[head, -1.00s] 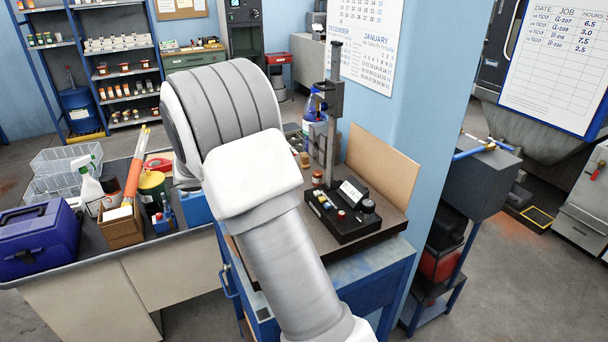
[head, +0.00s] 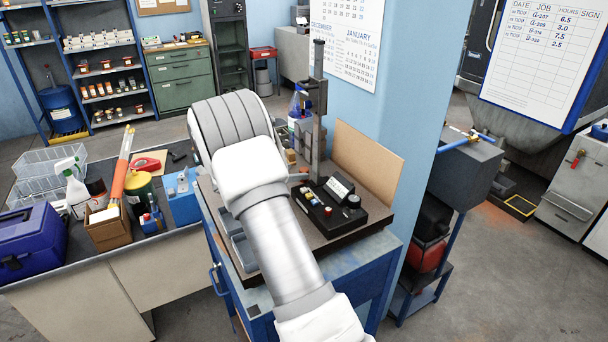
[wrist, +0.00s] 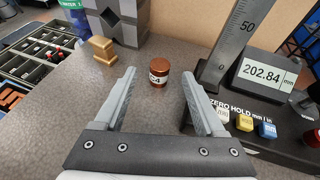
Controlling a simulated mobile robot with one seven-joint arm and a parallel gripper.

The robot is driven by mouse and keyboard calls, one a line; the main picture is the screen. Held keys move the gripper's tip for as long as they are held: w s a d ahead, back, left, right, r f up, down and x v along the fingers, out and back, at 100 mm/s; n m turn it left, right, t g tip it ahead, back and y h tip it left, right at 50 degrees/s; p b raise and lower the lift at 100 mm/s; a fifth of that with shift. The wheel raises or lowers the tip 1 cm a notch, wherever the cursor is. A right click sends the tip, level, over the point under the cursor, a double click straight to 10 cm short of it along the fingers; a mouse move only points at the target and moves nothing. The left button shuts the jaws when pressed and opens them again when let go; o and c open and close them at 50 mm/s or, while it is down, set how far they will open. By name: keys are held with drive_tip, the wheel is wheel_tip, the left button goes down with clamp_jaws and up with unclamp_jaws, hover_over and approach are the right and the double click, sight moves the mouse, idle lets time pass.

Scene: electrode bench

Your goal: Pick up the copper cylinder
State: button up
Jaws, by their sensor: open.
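The copper cylinder (wrist: 158,74) stands upright on the bench top in the wrist view, with a white label on its side. My gripper (wrist: 160,84) is open, its two fingers spread to the left and right of the cylinder's near side. The cylinder lies around the line of the fingertips, midway between them, with clear gaps on both sides. No finger touches it. In the head view my arm hides the gripper, and the cylinder is hard to make out there.
A height gauge (head: 318,120) with a readout base (head: 330,205) stands close right of the cylinder. A small brass block (wrist: 103,50) is to the left, beside a compartment tray (wrist: 40,62). A bottle (head: 298,108) stands behind. A tan board (head: 367,160) leans at the back.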

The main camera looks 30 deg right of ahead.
sight(301, 171)
drive_tip(key=x, duration=0.5)
drive_tip(key=shift+w+d+f+p, duration=0.15)
drive_tip(key=shift+d+p, duration=0.1)
drive_tip(key=shift+p, duration=0.15)
clamp_jaws()
